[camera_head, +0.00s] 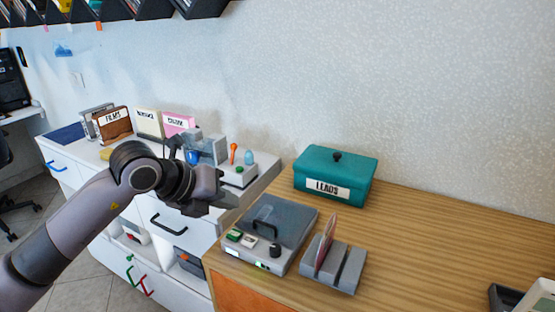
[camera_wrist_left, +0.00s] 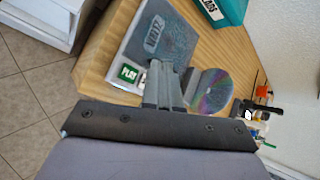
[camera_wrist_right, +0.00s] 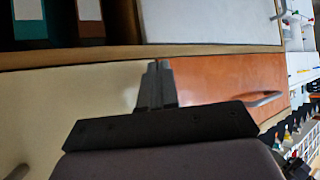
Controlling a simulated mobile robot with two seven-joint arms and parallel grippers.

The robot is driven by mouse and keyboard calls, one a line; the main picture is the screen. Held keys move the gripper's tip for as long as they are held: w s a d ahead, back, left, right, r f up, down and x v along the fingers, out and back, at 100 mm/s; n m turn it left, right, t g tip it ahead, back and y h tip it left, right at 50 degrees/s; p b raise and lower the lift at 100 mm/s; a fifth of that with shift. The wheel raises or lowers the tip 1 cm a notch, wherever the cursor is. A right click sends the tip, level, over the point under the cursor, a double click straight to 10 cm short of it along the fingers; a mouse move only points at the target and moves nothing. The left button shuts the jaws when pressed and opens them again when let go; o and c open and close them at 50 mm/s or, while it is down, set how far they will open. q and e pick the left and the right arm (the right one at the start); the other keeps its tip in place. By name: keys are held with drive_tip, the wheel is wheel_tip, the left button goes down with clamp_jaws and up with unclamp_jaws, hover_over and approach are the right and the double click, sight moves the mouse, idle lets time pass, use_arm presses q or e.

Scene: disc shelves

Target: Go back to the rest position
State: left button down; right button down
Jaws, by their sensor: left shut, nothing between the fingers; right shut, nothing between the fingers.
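My left gripper (camera_head: 230,200) is shut and empty. In the head view it hangs in the air to the left of the disc player (camera_head: 270,232) and appears apart from it. The left wrist view shows its closed fingers (camera_wrist_left: 163,80) in front of the player (camera_wrist_left: 152,45) with its green PLAY button. My right gripper (camera_wrist_right: 156,75) is outside the head view. In the right wrist view its fingers are shut and empty, in front of a cabinet with cream and orange fronts (camera_wrist_right: 215,82).
A disc (camera_head: 326,240) stands in a grey slotted holder (camera_head: 345,266) beside the player. A teal box labelled LEADS (camera_head: 335,175) stands behind on the wooden counter (camera_head: 430,235). White drawers (camera_head: 165,220) stand left, behind my left arm. The counter's right middle is clear.

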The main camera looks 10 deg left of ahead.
use_arm(q)
drive_tip(key=s+d+n+g+h+p, duration=0.1)
drive_tip(key=s+d+n+g+h, duration=0.1)
drive_tip(key=s+d+h, duration=0.8)
drive_tip(key=a+f+n+t+y+p, duration=0.1)
drive_tip(key=a+f+n+t+y, duration=0.4)
drive_tip(key=n, duration=0.6)
drive_tip(key=a+f+n+t+y, duration=0.45)
drive_tip(key=f+n+t, duration=0.25)
drive_tip(key=n, duration=0.5)
drive_tip(key=s+a+f+n+g+y, duration=0.4)
drive_tip(key=s+f+n+g, duration=0.2)
drive_tip(key=s+f, duration=0.8)
drive_tip(key=shift+a+f+n+g+p, duration=0.15)
drive_tip(key=shift+f+n+g+p, duration=0.2)
drive_tip(key=shift+f+n, duration=0.35)
use_arm(e)
wheel_tip(320, 180, up, 2)
drive_tip(key=shift+s+d+r, duration=0.1)
drive_tip(key=shift+d, duration=0.05)
use_arm(q)
drive_tip(key=shift+w, duration=0.1)
